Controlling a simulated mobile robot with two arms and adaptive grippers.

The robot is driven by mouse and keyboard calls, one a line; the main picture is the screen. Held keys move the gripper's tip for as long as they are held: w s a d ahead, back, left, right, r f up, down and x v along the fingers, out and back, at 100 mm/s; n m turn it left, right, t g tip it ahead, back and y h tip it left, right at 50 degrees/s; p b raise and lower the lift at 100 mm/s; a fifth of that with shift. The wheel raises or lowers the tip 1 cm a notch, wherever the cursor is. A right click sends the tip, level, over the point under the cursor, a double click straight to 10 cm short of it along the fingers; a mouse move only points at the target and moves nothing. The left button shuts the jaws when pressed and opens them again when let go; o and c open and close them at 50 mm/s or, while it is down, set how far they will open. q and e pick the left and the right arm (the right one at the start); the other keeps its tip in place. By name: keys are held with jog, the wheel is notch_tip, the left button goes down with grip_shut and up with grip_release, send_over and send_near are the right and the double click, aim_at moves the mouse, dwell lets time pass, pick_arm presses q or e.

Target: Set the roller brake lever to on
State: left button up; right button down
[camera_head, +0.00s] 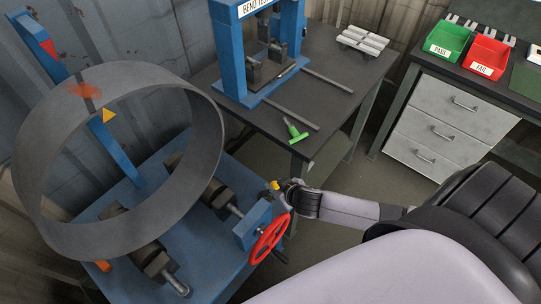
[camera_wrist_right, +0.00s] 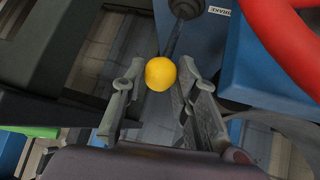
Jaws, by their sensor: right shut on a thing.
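The brake lever ends in a yellow ball knob (camera_wrist_right: 160,74). In the right wrist view, its dark rod (camera_wrist_right: 174,38) runs up to a round pivot on a blue housing, beside a "BRAKE" label (camera_wrist_right: 219,11). My right gripper (camera_head: 283,187) is at the lever, at the right side of the blue roller stand. It is shut on the yellow knob, which shows between its two fingers in the right wrist view (camera_wrist_right: 160,85). In the head view only a little of the knob (camera_head: 275,185) shows. My left gripper is not in view.
A red handwheel (camera_head: 270,238) sits close to my right gripper. A large grey pipe ring (camera_head: 40,160) stands on the rollers of the blue stand (camera_head: 205,262). Behind is a dark table (camera_head: 318,95) with a blue bend tester (camera_head: 228,60) and a green-handled tool (camera_head: 297,135).

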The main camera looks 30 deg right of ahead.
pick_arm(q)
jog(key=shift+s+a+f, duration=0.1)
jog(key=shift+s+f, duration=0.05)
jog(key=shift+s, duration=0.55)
pick_arm(e)
jog(key=shift+s+d+f, duration=0.2)
jog(key=shift+s+f, duration=0.1)
jog(key=shift+s, duration=0.2)
jog(key=shift+s+d+f, duration=0.15)
jog(key=shift+s+f, duration=0.15)
jog(key=shift+s, duration=0.25)
jog(key=c, duration=1.7)
grip_release()
jog(key=shift+f, duration=0.1)
jog(key=o, duration=0.5)
jog(key=shift+c, duration=0.2)
jog(key=shift+r, duration=0.2)
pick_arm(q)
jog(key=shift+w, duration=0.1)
pick_arm(e)
jog(key=v, duration=1.1)
jog(key=shift+s+r, duration=0.25)
jog(key=shift+r, duration=0.1)
